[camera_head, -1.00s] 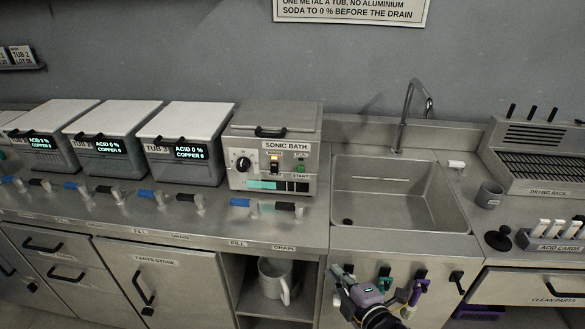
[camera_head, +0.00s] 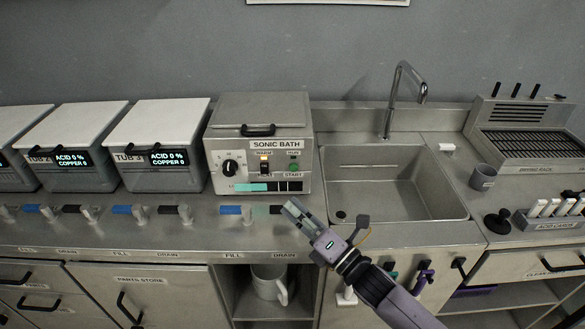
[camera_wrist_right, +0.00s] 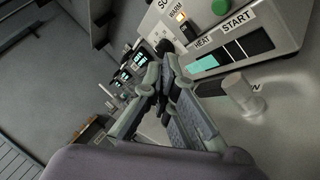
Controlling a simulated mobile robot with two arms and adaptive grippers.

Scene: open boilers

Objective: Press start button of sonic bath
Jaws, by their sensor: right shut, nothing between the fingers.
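The sonic bath (camera_head: 258,133) is a grey metal box with a closed lid and black handle, on the counter left of the sink. Its front has a black dial (camera_head: 230,168), a lit amber warm switch (camera_head: 264,165) and a green start button (camera_head: 294,167). The green button shows at the top of the right wrist view (camera_wrist_right: 221,6), beside the START label. My right gripper (camera_head: 290,208) is shut and empty, in front of the bath's lower right corner, below the button and apart from it. My left gripper is not in view.
Blue and black drain and fill taps (camera_head: 230,210) stick up along the counter's front edge. Tub 3 (camera_head: 158,146) stands left of the bath. The sink (camera_head: 385,185) with its tall faucet (camera_head: 403,95) is to the right. A pale jug (camera_head: 268,284) stands on the shelf below.

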